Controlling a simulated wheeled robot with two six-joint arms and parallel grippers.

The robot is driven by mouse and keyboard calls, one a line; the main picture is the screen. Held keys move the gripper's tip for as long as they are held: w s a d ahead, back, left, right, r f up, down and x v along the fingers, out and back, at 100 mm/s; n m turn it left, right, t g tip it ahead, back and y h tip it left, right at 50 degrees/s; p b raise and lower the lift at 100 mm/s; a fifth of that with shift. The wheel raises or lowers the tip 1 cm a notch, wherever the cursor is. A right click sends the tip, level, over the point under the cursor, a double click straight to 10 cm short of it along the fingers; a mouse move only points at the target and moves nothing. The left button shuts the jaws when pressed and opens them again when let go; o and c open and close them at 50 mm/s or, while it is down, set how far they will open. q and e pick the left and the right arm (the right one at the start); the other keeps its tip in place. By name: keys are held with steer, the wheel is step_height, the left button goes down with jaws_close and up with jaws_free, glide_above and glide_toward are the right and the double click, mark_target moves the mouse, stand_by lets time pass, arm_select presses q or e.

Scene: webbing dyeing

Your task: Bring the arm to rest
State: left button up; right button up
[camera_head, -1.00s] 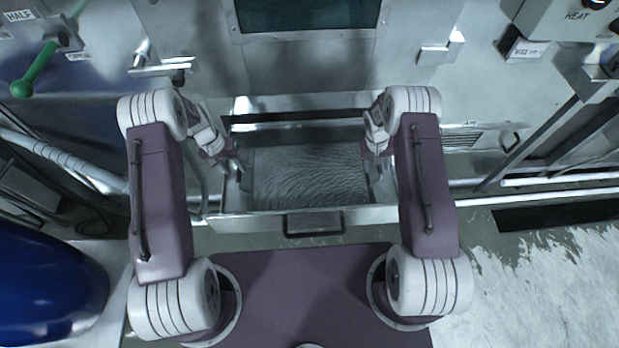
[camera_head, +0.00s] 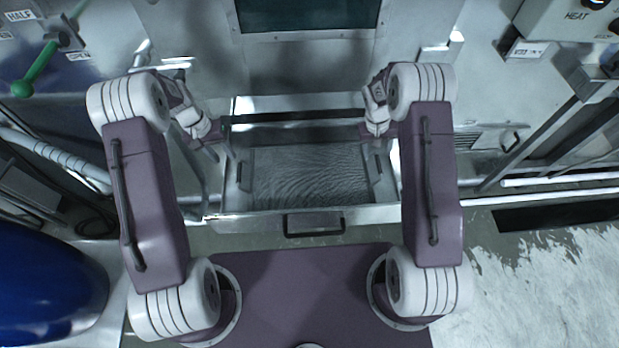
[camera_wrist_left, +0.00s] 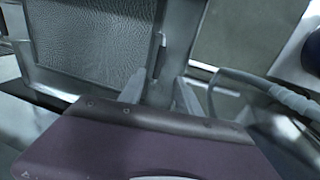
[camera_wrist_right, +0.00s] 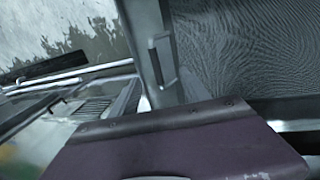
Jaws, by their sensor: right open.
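My left arm comes in at the left of the head view, and its gripper (camera_head: 222,160) is by the left side of the pulled-out metal tray (camera_head: 262,224). In the left wrist view its two fingers (camera_wrist_left: 160,93) are apart, with the tray's side wall seen past them and nothing clearly held. My right gripper (camera_head: 384,150) is by the tray's right side, its tips partly hidden by its own arm. In the right wrist view its fingers (camera_wrist_right: 160,92) are apart and empty, with the tray's side wall behind.
The tray holds a grey rippled surface (camera_head: 310,175) and has a front handle (camera_head: 314,224). A green lever (camera_head: 38,72) is at upper left, a blue drum (camera_head: 45,290) at lower left, and a heat control box (camera_head: 572,22) at upper right. Pipes run on both sides.

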steer(key=r, duration=0.3)
steer(key=shift+a, duration=0.25)
steer(key=shift+f, duration=0.1)
